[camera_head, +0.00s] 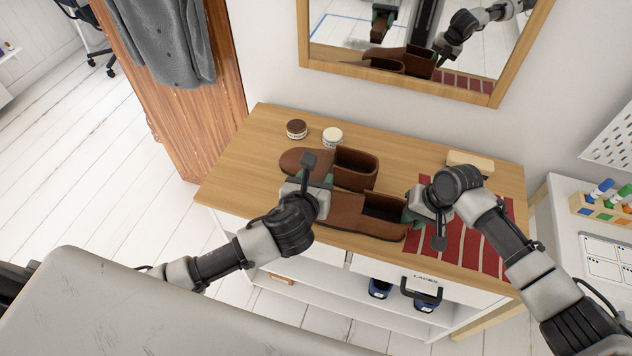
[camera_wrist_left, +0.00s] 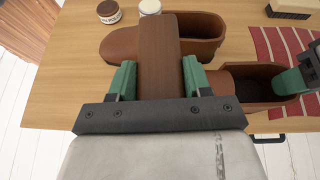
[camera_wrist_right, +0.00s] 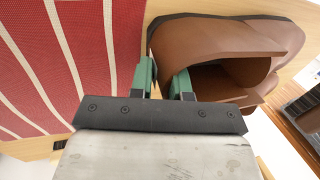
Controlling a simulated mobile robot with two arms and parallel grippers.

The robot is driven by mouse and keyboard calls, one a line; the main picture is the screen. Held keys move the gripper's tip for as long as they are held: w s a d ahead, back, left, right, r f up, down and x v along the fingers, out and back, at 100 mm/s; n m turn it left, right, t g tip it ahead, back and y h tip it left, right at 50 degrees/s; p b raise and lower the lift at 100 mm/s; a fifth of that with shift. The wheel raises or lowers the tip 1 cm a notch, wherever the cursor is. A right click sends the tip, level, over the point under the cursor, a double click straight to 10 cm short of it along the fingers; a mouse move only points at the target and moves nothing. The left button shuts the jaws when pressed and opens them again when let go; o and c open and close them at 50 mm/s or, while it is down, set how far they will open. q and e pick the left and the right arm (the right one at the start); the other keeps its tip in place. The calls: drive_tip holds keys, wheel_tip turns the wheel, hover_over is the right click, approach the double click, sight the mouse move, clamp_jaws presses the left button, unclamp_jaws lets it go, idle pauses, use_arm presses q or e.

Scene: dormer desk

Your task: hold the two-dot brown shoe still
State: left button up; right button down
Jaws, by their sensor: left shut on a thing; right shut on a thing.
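Two brown shoes lie on the wooden top. The near shoe (camera_head: 345,208) has its toe side partly hidden by my left arm; it also shows in the right wrist view (camera_wrist_right: 225,35). The far shoe (camera_head: 357,165) lies just behind it. I cannot make out dots on either. My right gripper (camera_head: 412,214) is shut on the near shoe's heel rim, one finger inside the opening and one outside. My left gripper (camera_wrist_left: 158,82) is shut on a brown wooden block (camera_wrist_left: 158,50), held over the shoes; whether the block touches them I cannot tell.
A brown-lidded jar (camera_head: 296,129) and a white-lidded jar (camera_head: 332,137) stand behind the shoes. A red striped cloth (camera_head: 465,242) lies at the right, with a cream block (camera_head: 470,162) at its back. A mirror (camera_head: 400,75) hangs behind. The top's left end is clear.

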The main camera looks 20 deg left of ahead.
drive_tip(key=shift+s+a+f, duration=0.1)
drive_tip(key=c, duration=1)
unclamp_jaws()
drive_tip(key=v, duration=1.2)
